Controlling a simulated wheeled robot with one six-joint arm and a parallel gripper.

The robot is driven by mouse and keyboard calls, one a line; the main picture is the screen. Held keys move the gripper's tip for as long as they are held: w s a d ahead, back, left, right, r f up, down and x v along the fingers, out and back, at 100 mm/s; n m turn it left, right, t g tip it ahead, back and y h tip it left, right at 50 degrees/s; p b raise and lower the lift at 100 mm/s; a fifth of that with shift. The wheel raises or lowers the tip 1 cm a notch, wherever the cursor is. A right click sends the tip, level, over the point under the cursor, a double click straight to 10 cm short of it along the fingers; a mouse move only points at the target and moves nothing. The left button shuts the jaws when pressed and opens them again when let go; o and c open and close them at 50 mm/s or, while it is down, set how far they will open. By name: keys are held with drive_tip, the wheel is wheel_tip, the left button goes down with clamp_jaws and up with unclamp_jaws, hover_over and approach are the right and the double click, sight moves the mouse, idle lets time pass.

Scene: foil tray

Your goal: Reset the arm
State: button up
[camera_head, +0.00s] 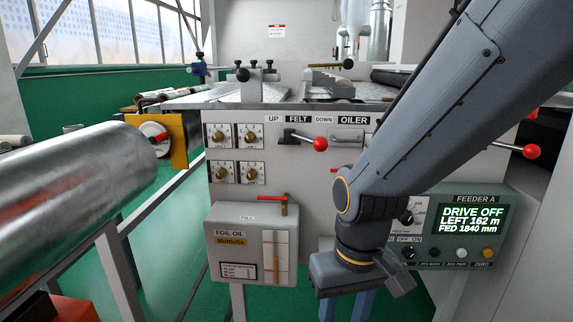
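My arm comes in from the upper right and hangs bent in front of the feeder machine's grey panel (300,165). My gripper (345,309) points down at the bottom edge of the picture. Its two blue fingers stand apart with a gap between them, and nothing shows in the gap. The fingertips are cut off by the picture's edge. My arm hides part of the panel right of the red-knobbed lever (319,144) and the left part of the feeder control box (470,215).
A large foil roll (75,195) lies at the left, with a yellow bracket (180,139) at its end. A foil oil box (228,246) with a red-handled valve (272,197) stands left of my gripper. The control display reads DRIVE OFF. Green floor (170,255) shows between.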

drive_tip(key=s+d+r+m+p, duration=0.2)
drive_tip(key=d+r+p, duration=0.7)
drive_tip(key=r+p, duration=0.2)
drive_tip(key=shift+d+r+m+h+p, duration=0.3)
drive_tip(key=shift+d+p, duration=0.1)
drive_tip(key=shift+p, duration=0.45)
drive_tip(key=shift+s, duration=0.1)
idle(0.6)
